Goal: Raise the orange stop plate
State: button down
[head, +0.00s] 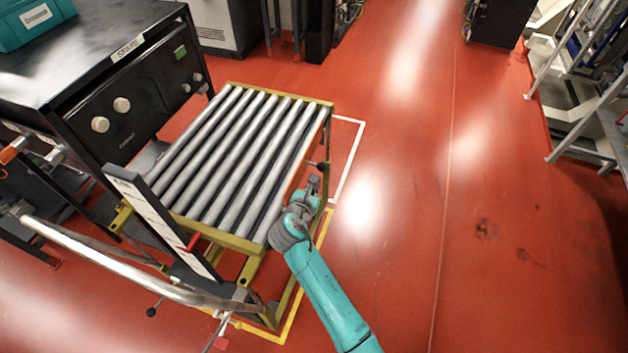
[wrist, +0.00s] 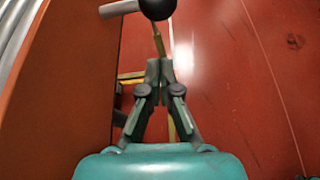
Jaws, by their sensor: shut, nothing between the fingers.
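The orange stop plate (head: 294,172) shows as a thin strip along the right side of the roller table, partly hidden by my arm. In the wrist view a broad orange-brown face (wrist: 72,85), which looks like this plate, fills the left. A lever with a black ball knob (head: 322,166) sticks out at the table's right side; the knob (wrist: 157,8) is at the top of the wrist view, beyond my fingertips. My gripper (head: 314,182) is shut and empty beside the plate, its tips (wrist: 160,66) together and apart from the knob.
The roller table (head: 240,243) has a yellow frame and grey rollers. A black cabinet (head: 130,100) stands on its left, and a post with a scale (head: 160,215) and a metal handlebar (head: 110,270) at its front. Red floor (head: 400,200) is clear to the right.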

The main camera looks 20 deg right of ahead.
jog(key=v, duration=0.7)
jog(key=shift+s+a, duration=0.25)
jog(key=s+d+f+m+y, duration=0.2)
jog(key=s+f+m, duration=0.15)
jog(key=s, duration=0.45)
jog(key=s+d+f+m+t+y, duration=0.15)
jog(key=s+m, duration=0.25)
jog(key=s, duration=0.4)
jog(key=s+d+f+m+g+y, duration=0.1)
jog(key=s+d+f+m+y, duration=0.15)
jog(key=s, duration=0.55)
jog(key=s+r+m+t+y, duration=0.1)
jog(key=s+r+m+t, duration=0.2)
jog(key=s+r+m, duration=1.3)
jog(key=s+m, duration=0.1)
jog(key=s, duration=0.3)
jog(key=shift+s+d+r, duration=0.15)
jog(key=shift+d+r, duration=0.25)
